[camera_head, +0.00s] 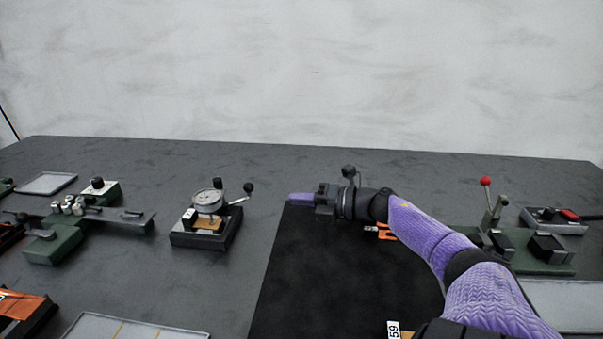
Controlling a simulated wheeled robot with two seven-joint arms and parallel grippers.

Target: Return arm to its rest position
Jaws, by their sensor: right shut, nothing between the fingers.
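My right arm (425,236) comes in from the lower right, with a purple sleeve. Its gripper (302,199) points left above the far left part of a black mat (315,285). The gripper is shut, and nothing shows in it. An orange-handled tool (385,234) lies on the mat just below the wrist, partly hidden by the arm. My left gripper is not in view.
A dial gauge (208,201) on a dark base stands left of the mat. A green fixture (70,225) is farther left. A red-knobbed lever device (487,182) stands right of my arm. Trays (48,183) lie at the edges. Bare table separates the gauge and mat.

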